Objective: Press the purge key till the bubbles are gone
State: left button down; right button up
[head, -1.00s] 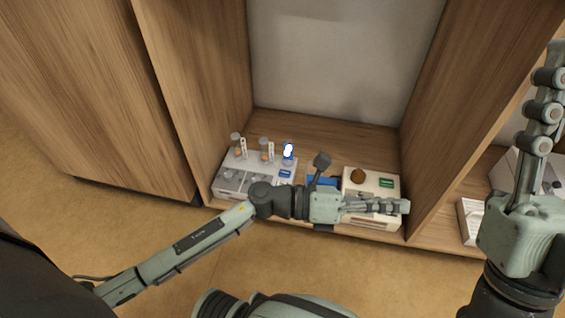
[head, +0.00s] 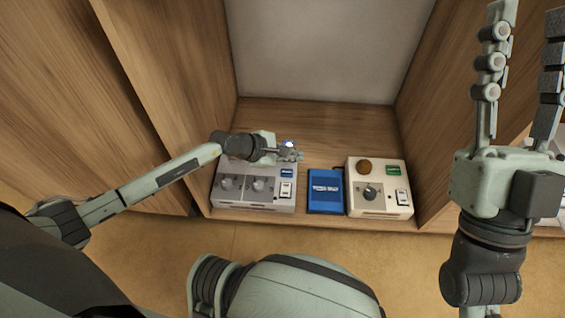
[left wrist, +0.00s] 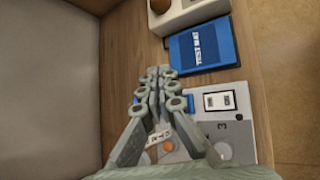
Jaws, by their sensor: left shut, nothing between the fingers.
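A grey device (head: 256,203) stands at the left of the wooden shelf, with two round knobs, a blue label (head: 287,170) and a white rocker switch (head: 286,190). I cannot tell which part is the purge key. My left gripper (head: 296,152) is shut and empty over the device's back right part, in front of a small glowing blue-white part (head: 288,144). My left arm and gripper hide the back of the device, and no bubbles can be made out. In the left wrist view the shut fingers (left wrist: 158,76) reach past the switch. My right gripper (head: 529,14) is open and raised at the right.
A blue box (head: 325,193) lies right of the grey device. A cream device (head: 383,207) with a brown ball knob (head: 363,166), a green label and a dark dial stands beyond it. Wooden side walls bound the shelf. The shelf behind the devices is clear.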

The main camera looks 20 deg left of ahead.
pick_arm(q)
jog(key=shift+m+y, duration=0.4)
jog(key=shift+m, duration=0.1)
jog(key=a, duration=0.1)
jog(key=w+a, duration=0.1)
jog(key=a+f, duration=0.1)
jog(key=shift+w+a, duration=0.25)
jog(key=shift+w, duration=0.15)
pick_arm(e)
jog(key=shift+w+a+f, duration=0.1)
jog(key=shift+w+a, duration=0.2)
jog(key=shift+a, duration=0.2)
jog(key=shift+s, duration=0.1)
